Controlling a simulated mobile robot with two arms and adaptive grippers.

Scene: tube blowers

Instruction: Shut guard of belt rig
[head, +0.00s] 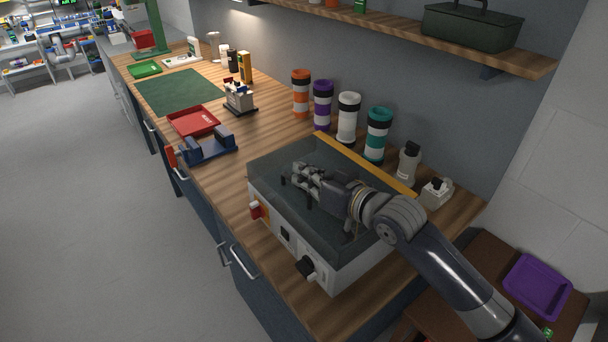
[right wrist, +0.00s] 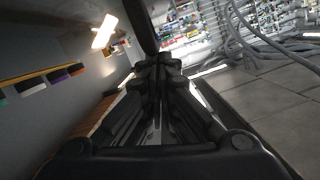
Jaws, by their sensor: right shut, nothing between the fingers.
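The belt rig (head: 287,238) is a pale grey box at the near end of the workbench. It has a red switch and dark knobs on its front. Its guard (head: 318,150) is a smoky see-through cover with a yellow strip along the far edge. My arm hides part of it, and I cannot tell its exact angle. My right gripper (head: 295,174) is over the rig, in front of the yellow strip, shut and empty. I cannot tell whether it touches the guard. Its closed fingers also show in the right wrist view (right wrist: 160,68). My left gripper is not in view.
Several banded tubes (head: 348,118) stand along the wall behind the rig. A small bottle (head: 408,163) and a white device (head: 436,192) stand to its right. A blue holder (head: 208,148) and a red tray (head: 193,121) lie to the left. A shelf (head: 450,45) overhangs the bench.

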